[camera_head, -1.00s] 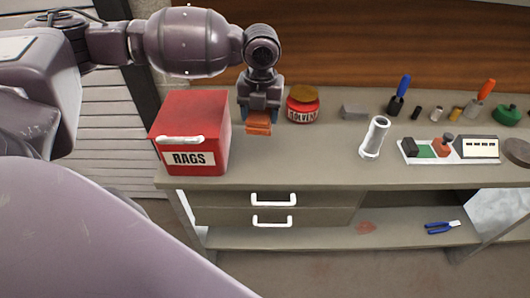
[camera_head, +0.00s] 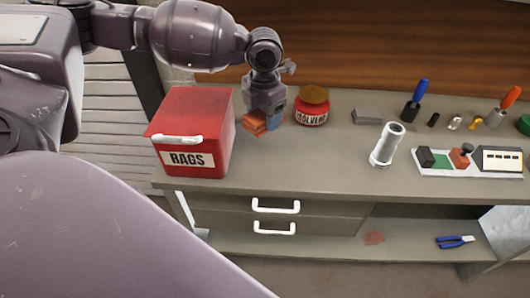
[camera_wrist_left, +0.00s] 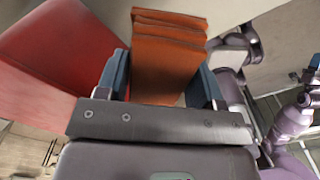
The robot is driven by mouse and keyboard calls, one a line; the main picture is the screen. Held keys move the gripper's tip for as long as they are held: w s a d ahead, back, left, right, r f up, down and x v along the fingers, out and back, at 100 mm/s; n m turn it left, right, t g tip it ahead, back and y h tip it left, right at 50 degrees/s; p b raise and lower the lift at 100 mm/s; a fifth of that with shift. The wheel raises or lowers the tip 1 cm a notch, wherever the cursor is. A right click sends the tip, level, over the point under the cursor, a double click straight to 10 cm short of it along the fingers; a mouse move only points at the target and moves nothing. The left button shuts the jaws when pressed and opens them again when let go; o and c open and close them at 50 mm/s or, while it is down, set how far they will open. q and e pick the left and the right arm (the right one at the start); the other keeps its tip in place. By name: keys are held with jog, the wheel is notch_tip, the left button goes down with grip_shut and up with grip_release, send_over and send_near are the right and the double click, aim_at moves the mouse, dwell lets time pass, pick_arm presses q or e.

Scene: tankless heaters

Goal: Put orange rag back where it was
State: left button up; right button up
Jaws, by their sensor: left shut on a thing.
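The orange rag (camera_head: 254,123) is a folded stack held between the fingers of my left gripper (camera_head: 262,118). In the left wrist view the rag (camera_wrist_left: 168,55) sits between the two blue fingertips of the gripper (camera_wrist_left: 162,85), which is shut on it. The rag is just right of the red RAGS box (camera_head: 190,130), above or at the workbench top; I cannot tell if it touches the top. The red box also shows in the left wrist view (camera_wrist_left: 55,55), left of the rag. My right gripper is not seen in the head view.
A red solvent jar (camera_head: 311,110) stands close to the right of the gripper. A grey cylinder (camera_head: 386,146) and a tray (camera_head: 490,172) are farther right on the workbench (camera_head: 300,165). The bench front is clear. Pliers (camera_head: 455,241) lie on the lower shelf.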

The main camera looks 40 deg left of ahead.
pick_arm(q)
send_over(264, 159)
notch_tip(264, 159, down, 6)
jog(key=shift+w+f+b, duration=0.1)
jog(key=shift+f+b, duration=0.1)
jog(key=shift+b, duration=0.15)
jog(key=shift+f, duration=0.65)
notch_tip(264, 159, down, 5)
jog(key=shift+r+b, duration=0.1)
jog(key=shift+b, duration=0.3)
jog(key=shift+f, duration=0.25)
jog(key=o, duration=0.9)
jog(key=shift+r, duration=0.15)
